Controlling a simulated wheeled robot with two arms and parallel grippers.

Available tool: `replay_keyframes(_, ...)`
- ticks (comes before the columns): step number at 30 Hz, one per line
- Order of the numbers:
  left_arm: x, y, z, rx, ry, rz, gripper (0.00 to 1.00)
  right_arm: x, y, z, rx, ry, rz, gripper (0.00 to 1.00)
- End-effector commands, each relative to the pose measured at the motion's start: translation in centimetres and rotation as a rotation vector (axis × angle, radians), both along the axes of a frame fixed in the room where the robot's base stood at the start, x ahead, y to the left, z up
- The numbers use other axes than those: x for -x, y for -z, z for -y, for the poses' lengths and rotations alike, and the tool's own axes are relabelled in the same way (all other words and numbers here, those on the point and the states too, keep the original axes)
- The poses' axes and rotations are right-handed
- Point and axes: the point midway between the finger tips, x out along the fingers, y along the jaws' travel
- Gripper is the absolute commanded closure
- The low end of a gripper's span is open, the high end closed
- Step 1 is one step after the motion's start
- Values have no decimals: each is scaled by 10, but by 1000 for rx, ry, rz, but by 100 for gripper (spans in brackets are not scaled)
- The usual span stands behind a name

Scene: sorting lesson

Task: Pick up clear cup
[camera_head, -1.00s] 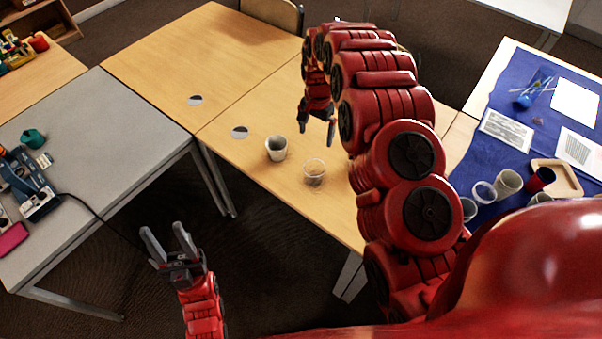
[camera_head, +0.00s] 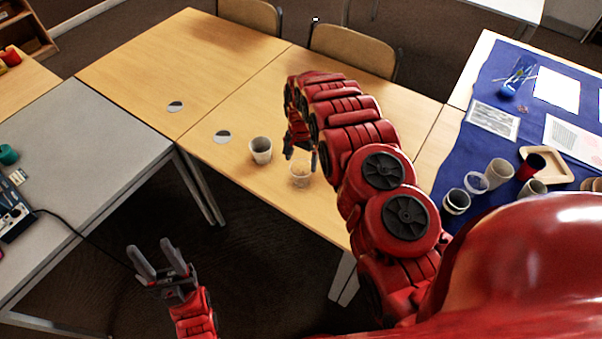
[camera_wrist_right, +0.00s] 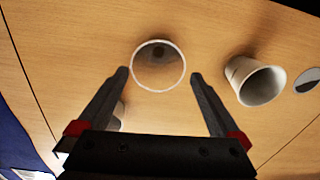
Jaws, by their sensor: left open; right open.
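The clear cup (camera_head: 300,178) stands upright on the wooden table. A whitish cup (camera_head: 260,150) stands just left of it and a little further back. My right gripper (camera_head: 301,157) is open, above and just behind the clear cup. In the right wrist view the clear cup (camera_wrist_right: 158,66) shows as a pale round rim with wood visible through it. It appears between the two spread fingertips (camera_wrist_right: 160,75); contact cannot be told. The whitish cup (camera_wrist_right: 258,84) is right of them there. My left gripper (camera_head: 151,246) is open and empty over the floor, left of the table.
A table with a blue cloth (camera_head: 456,165) at the right holds several cups, a wooden tray (camera_head: 546,153) and papers. A grey table (camera_head: 90,135) is at the left. Chairs (camera_head: 352,46) stand behind. The wooden table's left part (camera_head: 180,60) is mostly clear.

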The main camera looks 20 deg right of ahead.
Motion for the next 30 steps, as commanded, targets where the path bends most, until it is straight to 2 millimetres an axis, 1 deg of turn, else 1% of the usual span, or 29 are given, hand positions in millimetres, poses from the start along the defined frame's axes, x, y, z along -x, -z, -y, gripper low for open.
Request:
replay_keyframes(1, 0, -9, 0, 0, 0, 0, 50, 3, 4, 0, 1, 0, -4, 0)
replay_keyframes(4, 0, -17, 0, 0, 0, 0, 50, 5, 16, 0, 1, 1, -4, 0)
replay_keyframes(6, 0, -16, 0, 0, 0, 0, 50, 4, 26, 1, 1, 1, 0, 0)
replay_keyframes(10, 0, -18, 0, 0, 0, 0, 50, 4, 36, 0, 1, 1, -1, 0)
replay_keyframes(15, 0, -19, 0, 0, 0, 0, 50, 5, 41, 0, 0, 1, -1, 0)
replay_keyframes(22, 0, -19, 0, 0, 0, 0, 50, 4, 41, 0, 1, 1, -1, 0)
replay_keyframes(26, 0, -19, 0, 0, 0, 0, 50, 4, 41, 0, 1, 1, -1, 23)
replay_keyframes(27, 0, -19, 0, 0, 0, 0, 50, 4, 41, 0, 1, 0, -1, 31)
replay_keyframes(29, 0, -19, 0, 0, 0, 0, 50, 4, 41, 0, 1, 0, -1, 41)
replay_keyframes(30, 0, -19, 0, 0, 0, 0, 50, 4, 41, 0, 1, 0, -1, 49)
